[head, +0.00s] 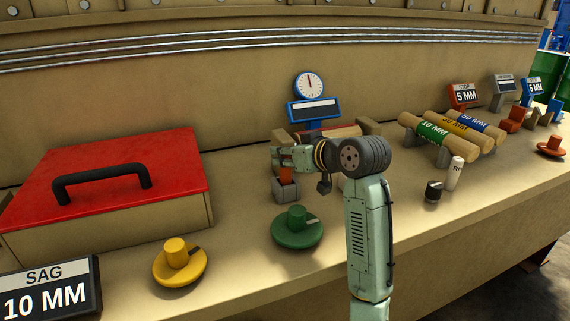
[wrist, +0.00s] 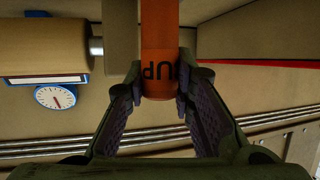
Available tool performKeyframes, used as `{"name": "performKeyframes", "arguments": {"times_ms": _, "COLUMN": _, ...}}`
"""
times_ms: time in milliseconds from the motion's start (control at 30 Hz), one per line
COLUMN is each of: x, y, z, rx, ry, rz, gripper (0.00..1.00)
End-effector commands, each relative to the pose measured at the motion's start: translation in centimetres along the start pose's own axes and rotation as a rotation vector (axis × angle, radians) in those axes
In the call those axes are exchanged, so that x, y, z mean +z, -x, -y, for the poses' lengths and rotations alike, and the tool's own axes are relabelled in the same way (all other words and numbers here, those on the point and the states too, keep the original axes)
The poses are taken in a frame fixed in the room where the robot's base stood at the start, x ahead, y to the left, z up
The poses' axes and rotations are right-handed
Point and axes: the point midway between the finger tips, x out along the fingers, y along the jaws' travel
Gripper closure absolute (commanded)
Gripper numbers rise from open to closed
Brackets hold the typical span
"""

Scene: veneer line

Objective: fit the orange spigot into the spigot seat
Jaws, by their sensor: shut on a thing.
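The orange spigot (head: 286,174) is held upright in my gripper (head: 283,158) in the head view. The wrist view shows the spigot (wrist: 158,70), with dark lettering on it, pinched between the two fingers of my gripper (wrist: 157,90). A small grey block (head: 286,191), which looks like the spigot seat, stands on the bench directly below the spigot. The spigot's lower end meets the block's top in the picture. I cannot tell whether it is inside the seat or just above it.
A green knobbed disc (head: 297,228) lies in front of the grey block, and a yellow one (head: 179,262) further left. A red-lidded box (head: 110,185) fills the left. A blue dial gauge (head: 312,108) stands behind. Labelled rollers (head: 436,131) lie to the right.

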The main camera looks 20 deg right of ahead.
Motion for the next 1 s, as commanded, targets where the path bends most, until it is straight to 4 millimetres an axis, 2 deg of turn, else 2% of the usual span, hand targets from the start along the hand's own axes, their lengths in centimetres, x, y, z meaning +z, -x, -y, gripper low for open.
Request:
{"name": "performKeyframes", "arguments": {"times_ms": 100, "x": 1.7, "y": -0.7, "z": 0.0, "rx": -0.001, "ry": -0.003, "rz": 0.001, "gripper": 1.00}}
{"name": "performKeyframes", "arguments": {"times_ms": 200, "x": 2.5, "y": -1.0, "z": 0.0, "rx": -0.001, "ry": -0.002, "rz": 0.000, "gripper": 1.00}}
{"name": "performKeyframes", "arguments": {"times_ms": 600, "x": 3.0, "y": -1.3, "z": 0.0, "rx": -0.001, "ry": 0.000, "rz": 0.000, "gripper": 1.00}}
{"name": "performKeyframes", "arguments": {"times_ms": 633, "x": 2.9, "y": -1.2, "z": 0.0, "rx": -0.001, "ry": 0.000, "rz": 0.001, "gripper": 0.75}}
{"name": "performKeyframes", "arguments": {"times_ms": 900, "x": 2.9, "y": -1.2, "z": 0.0, "rx": -0.001, "ry": 0.000, "rz": 0.001, "gripper": 0.57}}
{"name": "performKeyframes", "arguments": {"times_ms": 1000, "x": 2.9, "y": -1.2, "z": 0.0, "rx": -0.001, "ry": 0.000, "rz": 0.001, "gripper": 0.57}}
